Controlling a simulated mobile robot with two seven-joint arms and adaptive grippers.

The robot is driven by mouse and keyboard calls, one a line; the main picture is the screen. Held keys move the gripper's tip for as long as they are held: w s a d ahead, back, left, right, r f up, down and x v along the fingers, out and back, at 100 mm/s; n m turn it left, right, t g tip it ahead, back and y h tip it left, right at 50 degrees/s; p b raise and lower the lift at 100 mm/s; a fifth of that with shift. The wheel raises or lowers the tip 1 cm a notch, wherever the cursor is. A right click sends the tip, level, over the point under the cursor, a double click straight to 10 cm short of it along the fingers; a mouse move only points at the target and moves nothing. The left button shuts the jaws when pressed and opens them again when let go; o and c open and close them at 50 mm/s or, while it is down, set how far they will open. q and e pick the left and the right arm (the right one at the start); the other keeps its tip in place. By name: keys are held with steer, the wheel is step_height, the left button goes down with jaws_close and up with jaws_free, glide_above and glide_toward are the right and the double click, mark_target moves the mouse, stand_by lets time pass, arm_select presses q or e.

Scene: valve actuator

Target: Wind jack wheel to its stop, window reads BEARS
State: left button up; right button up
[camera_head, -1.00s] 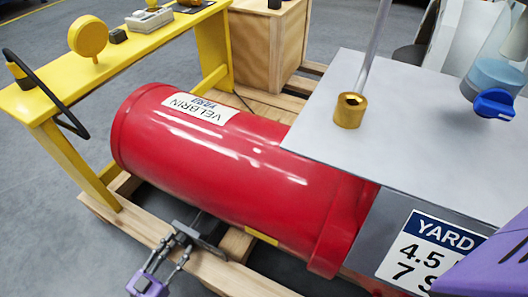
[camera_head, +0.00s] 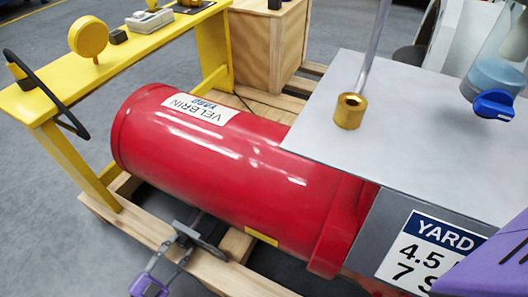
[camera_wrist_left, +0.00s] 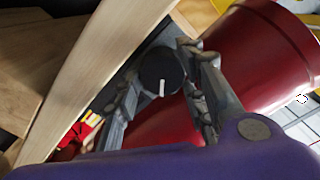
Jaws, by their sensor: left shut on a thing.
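My left gripper (camera_head: 187,238) is at the lower left in the head view, just in front of the red cylinder (camera_head: 225,165). It is shut on a small dark part, which I take as the jack wheel (camera_head: 210,246). In the left wrist view, the fingers (camera_wrist_left: 168,72) stand on either side of a black round face with a white mark (camera_wrist_left: 160,70). The wheel is largely hidden by the gripper in the head view. No window reading BEARS can be seen.
The red cylinder lies on a wooden pallet (camera_head: 145,226), whose beam runs close to my left gripper. A yellow bench (camera_head: 85,80) stands behind at left, and a wooden crate (camera_head: 262,45) at the back. A grey metal plate (camera_head: 420,130) fills the right.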

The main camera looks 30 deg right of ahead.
arm_select(q)
steer(key=shift+s+f+m, duration=0.25)
steer(key=shift+s+m, duration=0.05)
steer(key=shift+m, duration=0.2)
arm_select(e)
steer(key=shift+w, duration=0.15)
arm_select(q)
steer(key=o, duration=0.9)
steer(key=shift+o, duration=1)
steer(key=shift+w+r, duration=0.1)
steer(key=shift+w, duration=0.05)
steer(key=shift+a, duration=0.1)
steer(key=v, duration=1.1)
steer(key=shift+s+a, duration=0.25)
steer(key=shift+s, duration=0.05)
arm_select(e)
steer(key=w, duration=0.2)
steer(key=shift+w+a+f+t, duration=0.1)
steer(key=shift+w+a+t, duration=0.2)
steer(key=shift+w, duration=0.05)
steer(key=shift+s, duration=0.15)
